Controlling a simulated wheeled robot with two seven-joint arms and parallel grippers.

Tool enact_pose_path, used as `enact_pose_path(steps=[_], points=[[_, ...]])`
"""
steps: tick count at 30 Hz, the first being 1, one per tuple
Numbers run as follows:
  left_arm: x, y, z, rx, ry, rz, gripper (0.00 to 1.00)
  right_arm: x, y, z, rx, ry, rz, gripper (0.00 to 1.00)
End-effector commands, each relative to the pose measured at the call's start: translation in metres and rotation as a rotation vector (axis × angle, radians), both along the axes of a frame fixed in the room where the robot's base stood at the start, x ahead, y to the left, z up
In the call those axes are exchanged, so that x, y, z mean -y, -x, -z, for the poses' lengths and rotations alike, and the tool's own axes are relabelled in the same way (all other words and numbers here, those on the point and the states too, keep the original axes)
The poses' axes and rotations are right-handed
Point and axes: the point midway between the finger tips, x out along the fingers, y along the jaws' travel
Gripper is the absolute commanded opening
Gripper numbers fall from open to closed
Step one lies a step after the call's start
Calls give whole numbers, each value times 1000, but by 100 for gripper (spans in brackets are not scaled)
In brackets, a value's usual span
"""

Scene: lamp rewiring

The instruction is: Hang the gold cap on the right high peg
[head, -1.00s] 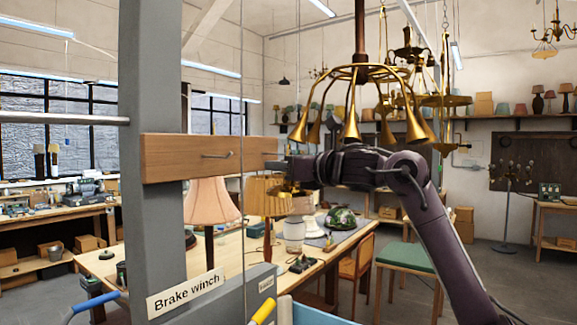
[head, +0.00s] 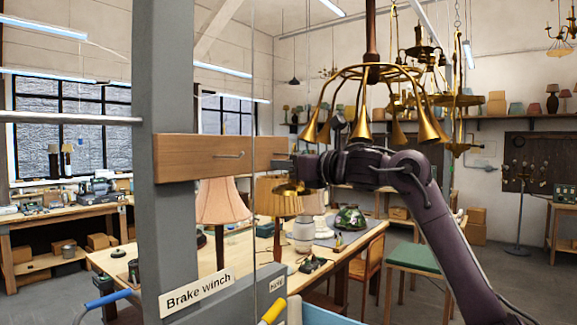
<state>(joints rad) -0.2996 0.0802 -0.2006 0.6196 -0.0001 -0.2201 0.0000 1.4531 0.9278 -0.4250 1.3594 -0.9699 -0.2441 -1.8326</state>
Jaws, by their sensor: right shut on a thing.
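My right gripper (head: 293,172) is at the right end of the wooden peg board (head: 190,160), its arm coming in from the right. It is shut on the gold cap (head: 291,189), which shows just below the fingers. The right high peg (head: 281,157) is a short thin metal peg near the board's right end, close to the gripper. The picture is too small to tell whether the cap touches it. Another metal peg (head: 229,155) sits further left on the board and is bare. My left gripper is not in view.
A grey post (head: 165,80) carries the board, with a thin cable hanging in front. A brass chandelier (head: 372,75) hangs above my right arm. Behind are a workbench (head: 230,252) with shaded lamps (head: 222,200) and a green-topped stool (head: 418,258). A "Brake winch" label (head: 198,294) is below.

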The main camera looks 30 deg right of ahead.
Motion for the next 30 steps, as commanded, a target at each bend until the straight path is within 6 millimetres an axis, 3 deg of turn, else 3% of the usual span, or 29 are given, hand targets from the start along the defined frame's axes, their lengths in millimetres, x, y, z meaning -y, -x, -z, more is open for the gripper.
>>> enact_pose_path(steps=[30], points=[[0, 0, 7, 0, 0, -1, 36, 0, -2, 14, 1, -1, 1, 7]])
